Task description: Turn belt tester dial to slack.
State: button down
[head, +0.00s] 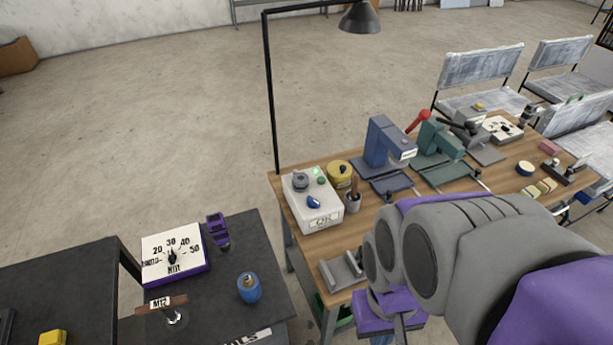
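A white box (328,199) with an "OK"-like label stands at the left end of the wooden table. It has a grey round knob (300,180) on top, a lit green lamp (317,171) and a blue pointer knob (313,202). No lettering for "slack" is readable, and I cannot tell for sure that this is the belt tester. My gripper (399,322) shows as a purple and grey part at the bottom centre, in front of the wooden table's near edge and apart from the box. Its fingers are mostly hidden or cut off, so its opening is unclear.
A white dial board (190,263) marked 20 to 50, a purple tool (218,232) and a blue canister (249,289) are on the dark table. Beside the white box are a yellow tin (340,174) and a cup (352,204). A grey bracket (343,272) lies nearer. Presses stand behind.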

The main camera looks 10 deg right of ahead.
aim_at(312, 203)
jog(key=i+l+u, duration=0.1)
jog(key=u, duration=0.25)
jog(key=l+u, duration=0.35)
jog(key=i+l+u, duration=0.1)
jog(key=u, duration=0.25)
jog(key=l, duration=0.1)
